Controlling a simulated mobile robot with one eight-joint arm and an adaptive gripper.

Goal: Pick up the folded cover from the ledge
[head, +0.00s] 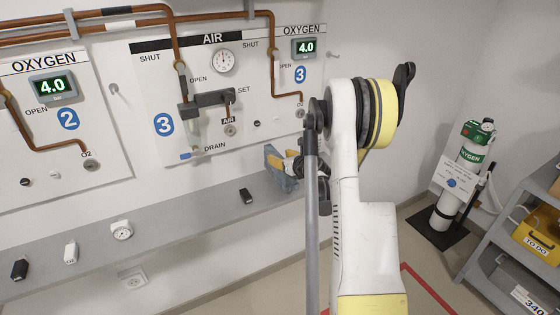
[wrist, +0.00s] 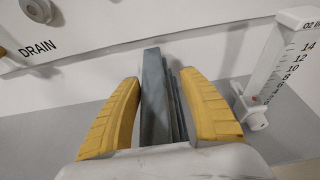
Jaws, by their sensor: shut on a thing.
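In the wrist view the cover (wrist: 154,90) stands upright as layered folds between the two yellow fingers of my gripper (wrist: 161,80). I cannot tell whether its lower edge touches the ledge.
A white flowmeter (wrist: 278,70) is close right of the fingers. An oxygen cylinder (head: 466,170) and shelf rack (head: 505,235) stand right.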

